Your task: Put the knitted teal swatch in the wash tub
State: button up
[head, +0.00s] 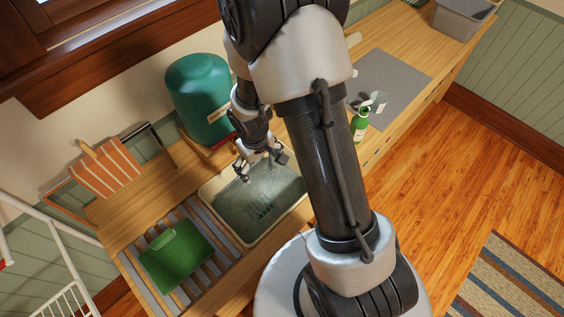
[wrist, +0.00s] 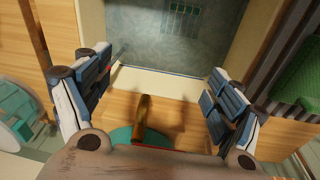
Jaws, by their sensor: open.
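The wash tub (head: 225,228) is a cream-rimmed basin sunk in the wooden counter, with murky grey-green contents; it also shows at the top of the wrist view (wrist: 130,69). A dark green grid-like patch (head: 264,210) lies inside it, also visible in the wrist view (wrist: 183,8). I cannot tell whether this patch is the knitted swatch or part of the tub. My gripper (head: 262,168) is over the tub's back edge. In the wrist view its fingers (wrist: 160,70) are wide apart with nothing between them. No teal swatch can be clearly identified elsewhere.
A green folded item (head: 176,256) lies on the slatted rack left of the tub. A large teal tank (head: 197,85) stands behind the tub. A striped item (head: 105,170) stands at the back left. A green bottle (head: 359,125) and grey mat (head: 395,80) are to the right.

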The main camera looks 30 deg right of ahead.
jog(key=s+r+m+t, duration=0.1)
jog(key=s+r, duration=0.4)
jog(key=r, duration=0.7)
jog(key=s+r+m+t, duration=0.1)
jog(key=s+r, duration=0.3)
jog(key=r, duration=0.8)
jog(key=s+a+r+t, duration=0.1)
jog(key=s+r, duration=0.4)
jog(key=s, duration=0.4)
jog(key=shift+s+a+r+m+y, duration=0.15)
jog(key=shift+s+a+m+y, duration=0.15)
jog(key=shift+s+y, duration=0.1)
notch_tip(320, 180, down, 4)
jog(key=b, duration=0.3)
jog(key=shift+r+b, duration=0.2)
jog(key=shift+b, duration=0.15)
